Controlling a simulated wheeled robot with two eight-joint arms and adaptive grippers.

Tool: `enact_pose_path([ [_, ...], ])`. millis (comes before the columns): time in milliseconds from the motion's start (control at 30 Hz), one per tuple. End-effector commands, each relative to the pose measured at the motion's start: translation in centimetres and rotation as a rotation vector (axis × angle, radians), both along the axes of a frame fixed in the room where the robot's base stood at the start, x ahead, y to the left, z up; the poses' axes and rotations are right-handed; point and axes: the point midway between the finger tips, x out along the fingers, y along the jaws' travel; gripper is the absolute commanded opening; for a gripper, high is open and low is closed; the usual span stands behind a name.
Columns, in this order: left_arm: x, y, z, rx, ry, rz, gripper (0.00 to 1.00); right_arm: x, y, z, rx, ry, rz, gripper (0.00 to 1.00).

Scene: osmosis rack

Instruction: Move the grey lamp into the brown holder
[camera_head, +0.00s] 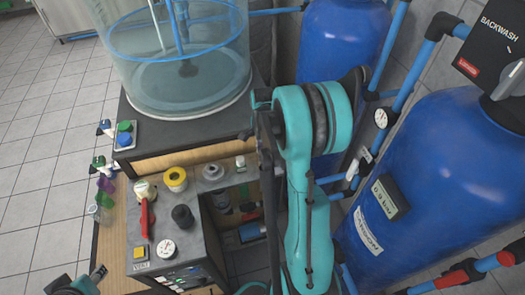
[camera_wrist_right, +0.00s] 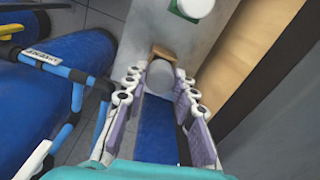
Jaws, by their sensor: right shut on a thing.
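In the right wrist view, my right gripper (camera_wrist_right: 160,92) is shut on the grey lamp (camera_wrist_right: 160,78), a pale rounded thing between the fingertips. The brown holder (camera_wrist_right: 163,52) is a small brown piece just beyond the lamp, by the grey ledge. The lamp overlaps it in the picture, and I cannot tell whether they touch. In the head view my teal right arm hides the right gripper, and I cannot make out the lamp or holder. Part of my left gripper (camera_head: 88,281) shows at the bottom left edge, too cut off to read its jaws.
A white-and-green part (camera_wrist_right: 192,8) sits on the ledge beyond the holder. The bench (camera_head: 190,232) carries a yellow ring (camera_head: 175,179), red lever (camera_head: 145,218) and gauge (camera_head: 166,248). A clear tank (camera_head: 180,75) stands behind; blue tanks (camera_head: 430,170) crowd the right.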

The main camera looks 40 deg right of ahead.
Motion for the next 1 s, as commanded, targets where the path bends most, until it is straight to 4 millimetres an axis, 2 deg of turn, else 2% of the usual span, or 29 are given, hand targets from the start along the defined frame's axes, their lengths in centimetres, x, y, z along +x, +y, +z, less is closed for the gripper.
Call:
enact_pose_path([
  [267, 0.00, 0.00, -0.87, 0.000, 0.000, 0.000, 0.40, 0.00, 0.00, -0.97, 0.000, 0.000, 0.000, 0.10],
  [300, 0.00, 0.00, -0.79, 0.000, 0.000, 0.000, 0.40, 0.00, 0.00, -0.87, 0.000, 0.000, 0.000, 0.34],
  [367, -0.01, 0.00, -0.73, 0.000, 0.000, 0.000, 0.40, 0.00, 0.00, -0.82, 0.000, 0.000, 0.000, 0.50],
  [567, 0.00, 0.00, -0.71, 0.000, 0.000, 0.000, 0.40, 0.00, 0.00, -0.80, 0.000, 0.000, 0.000, 0.51],
  [600, 0.00, 0.00, -0.71, 0.000, 0.000, 0.000, 0.40, 0.00, 0.00, -0.80, 0.000, 0.000, 0.000, 0.53],
  [667, 0.00, 0.00, -0.71, 0.000, 0.000, 0.000, 0.40, 0.00, 0.00, -0.80, 0.000, 0.000, 0.000, 0.68],
  [1000, 0.00, 0.00, -0.72, 0.000, 0.000, 0.000, 0.40, -0.01, 0.00, -0.80, 0.000, 0.000, 0.000, 0.68],
])
